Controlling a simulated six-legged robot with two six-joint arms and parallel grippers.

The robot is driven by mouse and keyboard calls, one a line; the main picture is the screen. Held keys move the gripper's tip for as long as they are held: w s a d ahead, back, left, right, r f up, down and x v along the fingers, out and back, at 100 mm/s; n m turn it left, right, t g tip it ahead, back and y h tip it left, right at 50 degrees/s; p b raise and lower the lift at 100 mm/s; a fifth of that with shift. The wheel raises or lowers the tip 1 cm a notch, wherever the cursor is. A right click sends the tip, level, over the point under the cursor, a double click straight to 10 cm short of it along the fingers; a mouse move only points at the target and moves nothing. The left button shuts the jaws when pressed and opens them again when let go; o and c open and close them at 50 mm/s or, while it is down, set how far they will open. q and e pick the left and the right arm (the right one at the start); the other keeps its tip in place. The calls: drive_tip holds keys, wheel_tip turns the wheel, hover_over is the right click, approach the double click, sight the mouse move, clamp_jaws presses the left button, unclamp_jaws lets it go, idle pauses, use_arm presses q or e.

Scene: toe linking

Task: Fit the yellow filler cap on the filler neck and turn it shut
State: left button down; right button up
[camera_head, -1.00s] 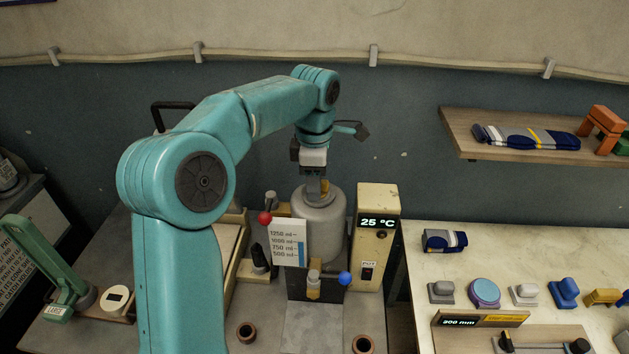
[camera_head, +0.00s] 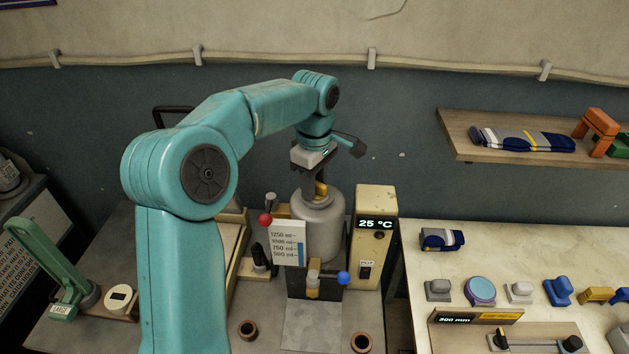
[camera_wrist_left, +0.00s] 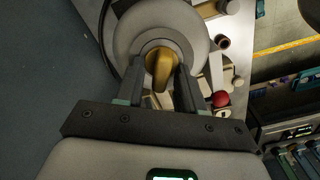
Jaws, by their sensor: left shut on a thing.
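The yellow filler cap (camera_head: 321,189) is at the top of the grey tank (camera_head: 319,222). In the left wrist view the cap (camera_wrist_left: 159,66) lies between the two dark fingers, over the round opening of the filler neck (camera_wrist_left: 160,46). My left gripper (camera_head: 315,188) points down over the tank and is shut on the cap. The wrist view shows the gripper (camera_wrist_left: 160,84) from behind its fingers. The cap's lower edge is hidden, so I cannot tell how far it sits on the neck. My right gripper is not in view.
A level card (camera_head: 288,243), a red knob (camera_head: 265,219) and a blue knob (camera_head: 344,278) stand in front of the tank. A cream box (camera_head: 376,240) reading 25 °C stands close on the right. A pale table (camera_head: 470,245) with several small items is further right.

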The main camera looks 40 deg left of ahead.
sight(317, 181)
use_arm(q)
drive_tip(key=m, duration=0.2)
drive_tip(key=m+p, duration=0.1)
drive_tip(key=shift+w+r+m+p, duration=0.15)
drive_tip(key=shift+m+p, duration=0.15)
drive_tip(key=shift+m, duration=1.1)
drive_tip(key=shift+w, duration=0.1)
drive_tip(key=shift+m, duration=0.7)
drive_tip(key=c, duration=1)
unclamp_jaws()
drive_tip(key=shift+m, duration=0.5)
drive_tip(key=shift+c, duration=0.2)
drive_tip(key=o, duration=0.8)
drive_tip(key=shift+c, duration=0.2)
drive_tip(key=shift+r, duration=2.85)
drive_tip(key=shift+d, duration=0.1)
